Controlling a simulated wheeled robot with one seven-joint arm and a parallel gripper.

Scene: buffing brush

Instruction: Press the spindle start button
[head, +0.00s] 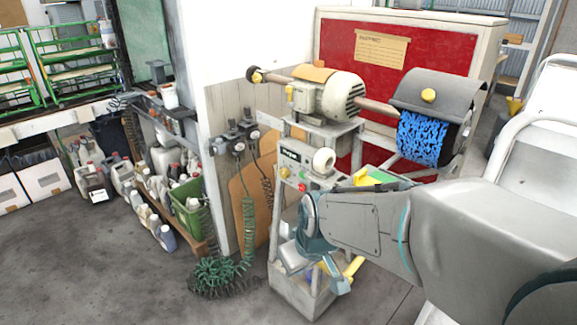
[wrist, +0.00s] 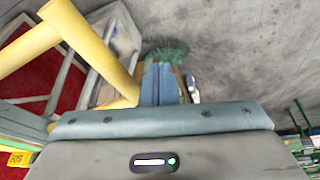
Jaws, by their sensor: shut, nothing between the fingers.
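The machine's grey control box (head: 300,160) is below the motor in the head view. No button shows in the wrist view.
A yellow bar (wrist: 105,50) passes close to my fingers. The motor (head: 328,94) carries a blue brush (head: 422,138) under a grey hood. A green coiled hose (head: 220,275) lies on the floor to the left. Open floor (head: 130,270) is farther left.

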